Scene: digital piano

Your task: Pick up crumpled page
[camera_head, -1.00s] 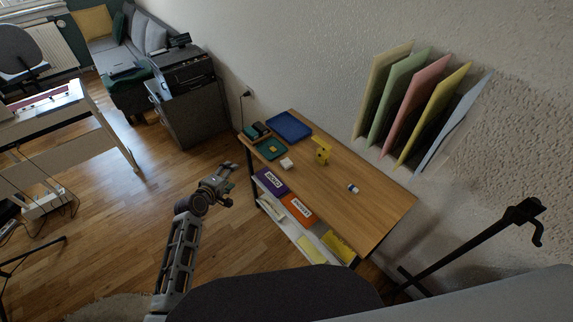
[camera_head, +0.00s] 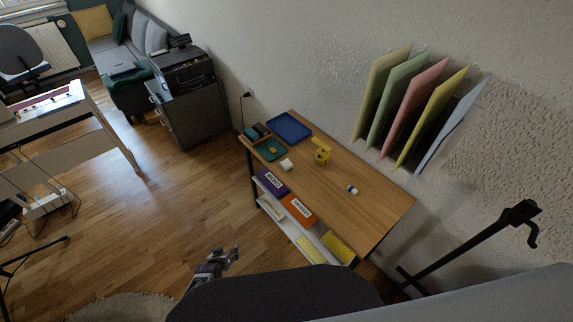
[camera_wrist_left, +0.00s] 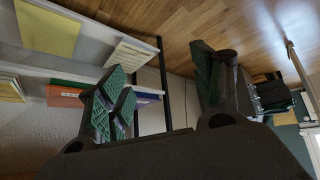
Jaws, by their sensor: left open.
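A small white lump (camera_head: 286,165), which looks like the crumpled page, lies on the wooden table near its front left edge, beside a green tray. It is too small to see its folds. My left gripper (camera_head: 230,255) is low in the head view, in front of the table and well away from the white lump. In the left wrist view its two fingers (camera_wrist_left: 160,65) are spread with nothing between them. The white lump is not visible in that view. My right gripper is not in view.
The table (camera_head: 365,208) also holds a blue tray (camera_head: 289,127), the green tray (camera_head: 271,149), a yellow object (camera_head: 321,152) and a small white-and-blue item (camera_head: 352,189). Purple (camera_head: 272,183) and orange (camera_head: 299,209) folders sit on the shelf below. Open floor lies left of the table.

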